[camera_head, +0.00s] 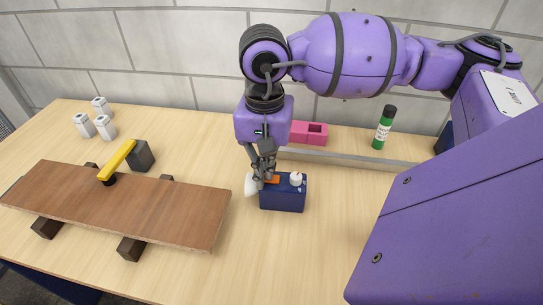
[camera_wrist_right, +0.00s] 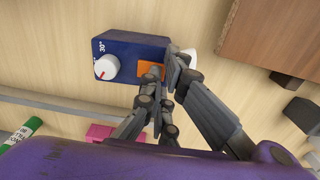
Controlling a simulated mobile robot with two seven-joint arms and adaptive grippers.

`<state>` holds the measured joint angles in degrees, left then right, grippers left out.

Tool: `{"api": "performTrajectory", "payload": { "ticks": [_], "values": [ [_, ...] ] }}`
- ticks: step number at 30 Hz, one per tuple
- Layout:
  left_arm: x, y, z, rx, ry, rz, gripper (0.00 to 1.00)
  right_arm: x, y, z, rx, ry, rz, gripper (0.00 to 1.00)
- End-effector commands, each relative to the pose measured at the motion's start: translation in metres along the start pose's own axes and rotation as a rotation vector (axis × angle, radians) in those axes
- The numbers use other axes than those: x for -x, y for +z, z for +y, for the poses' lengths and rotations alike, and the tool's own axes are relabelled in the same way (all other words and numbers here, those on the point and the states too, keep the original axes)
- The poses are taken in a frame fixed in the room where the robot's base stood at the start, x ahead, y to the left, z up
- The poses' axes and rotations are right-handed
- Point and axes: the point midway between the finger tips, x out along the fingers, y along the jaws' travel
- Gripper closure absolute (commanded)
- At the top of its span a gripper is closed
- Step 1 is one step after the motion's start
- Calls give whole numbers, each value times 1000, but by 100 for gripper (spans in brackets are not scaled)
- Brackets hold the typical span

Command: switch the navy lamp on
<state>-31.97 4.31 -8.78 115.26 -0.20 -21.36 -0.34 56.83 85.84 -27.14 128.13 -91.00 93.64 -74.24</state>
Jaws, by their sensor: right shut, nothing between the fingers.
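The navy lamp (camera_head: 283,198) is a navy box on the table, with a white shade (camera_head: 251,185) at its left side. On its top are an orange switch (camera_head: 272,180) and a white round knob (camera_head: 296,179). In the right wrist view the navy lamp (camera_wrist_right: 126,41) shows its orange switch (camera_wrist_right: 150,68) and its knob (camera_wrist_right: 107,67) with a red mark. My right gripper (camera_head: 264,178) is shut and empty, pointing down with its fingertips at the orange switch. The fingers hide part of the switch; I cannot tell whether they touch it. My left gripper is out of view.
A pink block (camera_head: 308,132), a grey rail (camera_head: 350,157) and a green bottle (camera_head: 383,130) are behind the lamp.

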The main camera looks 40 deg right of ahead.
Motion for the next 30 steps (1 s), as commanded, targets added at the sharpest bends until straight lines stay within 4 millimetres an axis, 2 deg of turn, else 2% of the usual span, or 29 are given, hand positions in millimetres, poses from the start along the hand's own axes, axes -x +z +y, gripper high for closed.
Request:
{"api": "performTrajectory", "payload": {
  "ticks": [11,30],
  "values": [
    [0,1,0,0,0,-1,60,0,0,0,0,0,1,100],
    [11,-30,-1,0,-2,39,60,50,0,0,0,-3,2,100]
  ]
}}
